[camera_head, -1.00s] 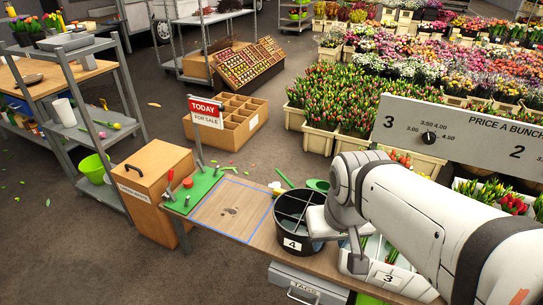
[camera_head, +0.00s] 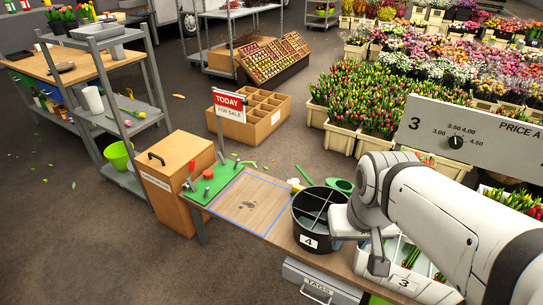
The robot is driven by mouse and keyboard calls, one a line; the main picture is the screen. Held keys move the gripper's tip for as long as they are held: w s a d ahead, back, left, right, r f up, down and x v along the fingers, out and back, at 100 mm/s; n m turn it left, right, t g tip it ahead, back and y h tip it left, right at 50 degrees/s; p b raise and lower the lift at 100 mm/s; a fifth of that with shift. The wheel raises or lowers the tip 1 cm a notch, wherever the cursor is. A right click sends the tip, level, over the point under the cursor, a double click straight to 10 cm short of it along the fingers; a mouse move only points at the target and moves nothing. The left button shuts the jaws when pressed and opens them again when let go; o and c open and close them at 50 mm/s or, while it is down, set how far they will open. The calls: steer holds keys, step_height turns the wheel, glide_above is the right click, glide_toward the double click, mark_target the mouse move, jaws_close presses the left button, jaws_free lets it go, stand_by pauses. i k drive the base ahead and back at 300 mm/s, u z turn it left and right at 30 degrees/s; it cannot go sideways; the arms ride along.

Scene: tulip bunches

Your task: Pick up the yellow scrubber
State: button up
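A small pale yellow thing (camera_head: 294,184) lies on the wooden bench (camera_head: 283,231), just left of the black divided bucket marked 4 (camera_head: 309,231). It may be the yellow scrubber, but it is too small to be sure. A yellow-green thing (camera_head: 140,114) also lies on the grey shelf rack at the left; I cannot tell what it is. My white arm reaches in from the right and bends down beside the bucket. I cannot make out my gripper's fingers, or anything held in them.
A green mat with tools (camera_head: 208,186) and a TODAY sign (camera_head: 229,105) stand at the bench's left end. A wooden box (camera_head: 174,170) stands beside it. A green stick and a green oval thing (camera_head: 340,185) lie behind the bucket. Open floor (camera_head: 75,240) is at lower left.

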mark_target(296, 188)
steer(key=z, duration=0.1)
steer(key=k, duration=0.55)
steer(key=u, duration=1.55)
steer(key=i, duration=2.85)
steer(key=z, duration=2.5)
